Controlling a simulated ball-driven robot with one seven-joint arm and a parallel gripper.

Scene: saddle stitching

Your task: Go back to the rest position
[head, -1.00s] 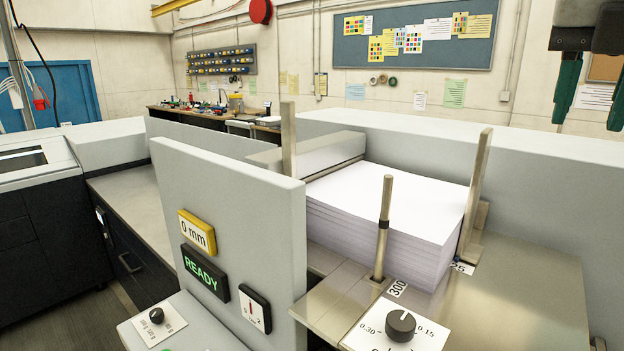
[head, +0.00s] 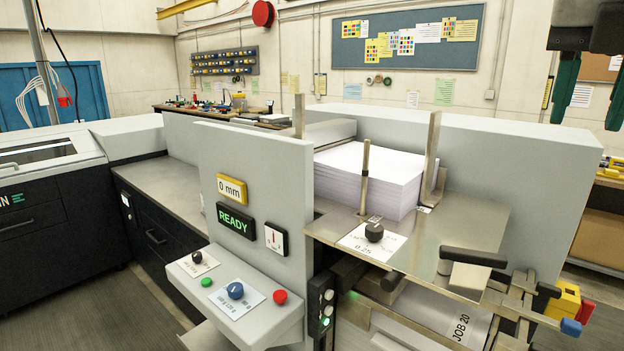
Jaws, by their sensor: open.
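My gripper (head: 592,90) hangs at the top right corner of the head view. Its two green fingers are spread apart with nothing between them, so it is open and empty. It is in the air, apart from the machine. The stack of white paper (head: 372,172) sits in the feeder between metal posts, left of and below my gripper. The top of my gripper's body is cut off by the picture edge.
The grey machine panel (head: 255,170) carries a green READY sign (head: 236,221) and a yellow 0 mm display (head: 231,189). A control ledge (head: 235,290) with knobs and buttons juts out in front. Levers and clamps (head: 510,300) stick out at the lower right. Floor is clear at lower left.

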